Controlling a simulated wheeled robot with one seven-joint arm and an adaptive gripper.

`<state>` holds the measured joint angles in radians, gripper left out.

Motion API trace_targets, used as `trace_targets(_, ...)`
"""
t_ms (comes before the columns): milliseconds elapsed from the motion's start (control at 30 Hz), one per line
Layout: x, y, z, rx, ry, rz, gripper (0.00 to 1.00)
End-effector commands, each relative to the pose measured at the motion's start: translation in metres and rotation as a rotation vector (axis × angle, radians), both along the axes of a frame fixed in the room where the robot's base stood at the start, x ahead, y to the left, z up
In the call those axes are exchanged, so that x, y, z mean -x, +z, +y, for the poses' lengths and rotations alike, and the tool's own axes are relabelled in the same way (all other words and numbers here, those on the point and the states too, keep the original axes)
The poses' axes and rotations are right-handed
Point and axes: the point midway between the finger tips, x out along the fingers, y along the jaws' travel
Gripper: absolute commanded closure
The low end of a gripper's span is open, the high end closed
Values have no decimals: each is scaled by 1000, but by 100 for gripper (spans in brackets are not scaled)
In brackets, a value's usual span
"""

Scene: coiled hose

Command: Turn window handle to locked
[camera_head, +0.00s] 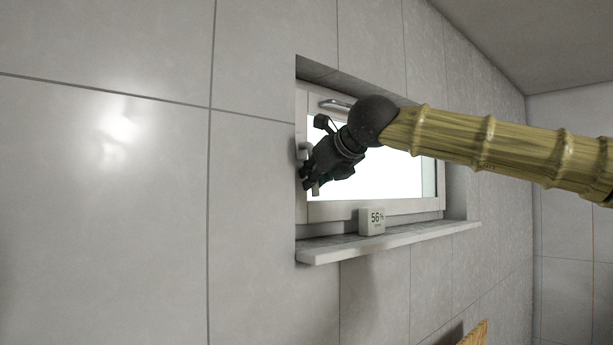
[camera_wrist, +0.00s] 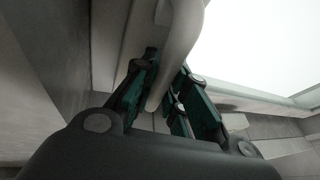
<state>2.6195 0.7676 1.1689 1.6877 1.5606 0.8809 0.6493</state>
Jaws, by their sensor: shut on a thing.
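The window (camera_head: 375,207) is set in a recess in the tiled wall, with a pale frame and bright glass. The window handle (camera_head: 303,150) is a light grey lever on the left side of the frame, mostly covered by my gripper (camera_head: 312,180) in the head view. In the wrist view the handle (camera_wrist: 181,42) comes down from the top, and its lower end lies between the fingers of my gripper (camera_wrist: 166,68). The fingers are shut on it. The handle's exact angle cannot be told from the head view.
A grey metal bar (camera_head: 334,104) is at the top of the window frame. The edge of a wooden thing (camera_head: 475,334) shows at the bottom. The wall left is bare.

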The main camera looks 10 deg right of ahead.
Motion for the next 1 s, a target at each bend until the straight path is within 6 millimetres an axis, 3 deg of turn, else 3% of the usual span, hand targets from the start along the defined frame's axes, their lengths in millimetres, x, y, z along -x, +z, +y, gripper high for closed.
trace_targets(300, 6, 2, -3, -113, -13, 59, 100)
trace_targets(867, 7, 3, -3, -139, -14, 72, 100)
trace_targets(900, 7, 3, -3, -139, -14, 72, 80)
trace_targets(1000, 7, 2, -2, -138, -13, 71, 63)
